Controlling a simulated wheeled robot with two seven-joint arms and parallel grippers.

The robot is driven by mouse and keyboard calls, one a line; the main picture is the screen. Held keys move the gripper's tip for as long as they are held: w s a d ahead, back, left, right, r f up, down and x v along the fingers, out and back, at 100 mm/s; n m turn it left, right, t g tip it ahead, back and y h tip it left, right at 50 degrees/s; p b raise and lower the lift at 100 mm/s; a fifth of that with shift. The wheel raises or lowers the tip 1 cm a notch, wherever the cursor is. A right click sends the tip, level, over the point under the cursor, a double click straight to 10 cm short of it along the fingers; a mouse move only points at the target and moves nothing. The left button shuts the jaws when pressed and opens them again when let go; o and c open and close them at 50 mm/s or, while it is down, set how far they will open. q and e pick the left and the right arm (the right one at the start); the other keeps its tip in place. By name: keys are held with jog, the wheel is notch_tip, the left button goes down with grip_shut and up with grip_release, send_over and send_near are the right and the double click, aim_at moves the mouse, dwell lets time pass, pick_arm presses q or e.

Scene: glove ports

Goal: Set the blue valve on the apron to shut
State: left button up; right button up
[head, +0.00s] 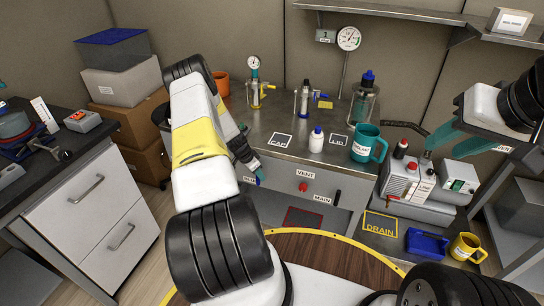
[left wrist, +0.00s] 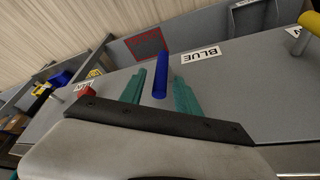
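The blue valve's handle (left wrist: 160,75) stands out from the grey apron (left wrist: 235,85) in the left wrist view, beside a white BLUE label (left wrist: 200,53). In the head view only a small blue bit of the valve (head: 259,181) shows under my left gripper. My left gripper (left wrist: 159,78) is open, with its teal fingers one on each side of the blue handle and a visible gap on both sides. It also shows at the apron in the head view (head: 257,173). My right gripper (head: 441,150) is open and empty, held up at the right over the bench.
A red knob (head: 303,187) under a VENT label and a black handle (head: 337,198) by a MAIN label are on the apron to the right. A teal mug (head: 362,147) and a white bottle (head: 316,141) stand on the bench above.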

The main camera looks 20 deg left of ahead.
pick_arm(q)
jog(key=shift+c, duration=0.5)
grip_shut()
dwell(0.8)
